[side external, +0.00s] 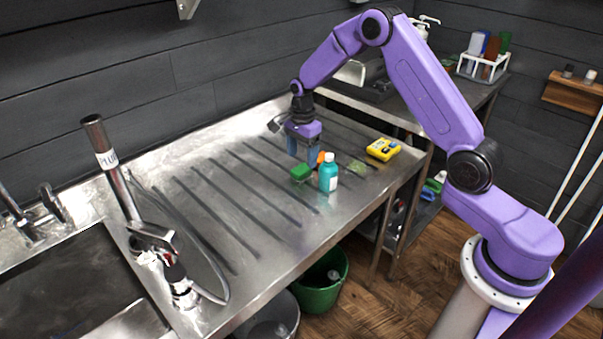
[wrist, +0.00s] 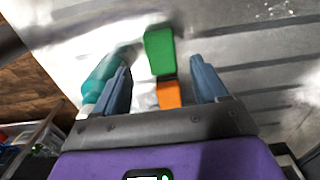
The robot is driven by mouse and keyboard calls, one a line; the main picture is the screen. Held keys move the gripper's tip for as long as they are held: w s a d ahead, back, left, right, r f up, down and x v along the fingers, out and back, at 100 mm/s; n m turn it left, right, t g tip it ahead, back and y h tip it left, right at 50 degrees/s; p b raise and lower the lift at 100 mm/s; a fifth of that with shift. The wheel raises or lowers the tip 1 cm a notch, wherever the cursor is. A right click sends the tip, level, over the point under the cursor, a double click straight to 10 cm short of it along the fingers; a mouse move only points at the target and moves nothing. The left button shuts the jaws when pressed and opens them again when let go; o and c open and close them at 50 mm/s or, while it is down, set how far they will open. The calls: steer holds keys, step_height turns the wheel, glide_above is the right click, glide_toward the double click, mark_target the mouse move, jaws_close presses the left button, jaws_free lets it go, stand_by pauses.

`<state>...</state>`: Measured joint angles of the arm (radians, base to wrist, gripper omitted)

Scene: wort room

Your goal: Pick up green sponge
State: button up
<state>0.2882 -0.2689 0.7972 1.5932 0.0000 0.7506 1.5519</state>
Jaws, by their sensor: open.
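The green sponge (side external: 301,173) lies on the steel draining board, just left of a teal bottle (side external: 329,172). In the wrist view the green sponge (wrist: 159,50) lies ahead of the fingertips, between their lines. My gripper (side external: 300,152) is above the board, close to the sponge and pointing down. In the wrist view my gripper (wrist: 160,80) is open, with two blue-grey fingers apart and no object held. An orange object (wrist: 168,93) lies between the fingers in that view, next to the sponge. The teal bottle (wrist: 108,72) is beside the left finger.
The ribbed draining board (side external: 230,235) has free room left of the sponge. A yellow device (side external: 383,149) lies to the right. A tap and hose (side external: 160,240) stand beside the sink at left. A green bucket (side external: 322,282) is below the front edge.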

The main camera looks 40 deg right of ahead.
mark_target(301, 168)
steer(key=shift+w+f, duration=0.1)
steer(key=shift+f, duration=2.6)
steer(key=shift+c, duration=0.3)
steer(key=c, duration=1)
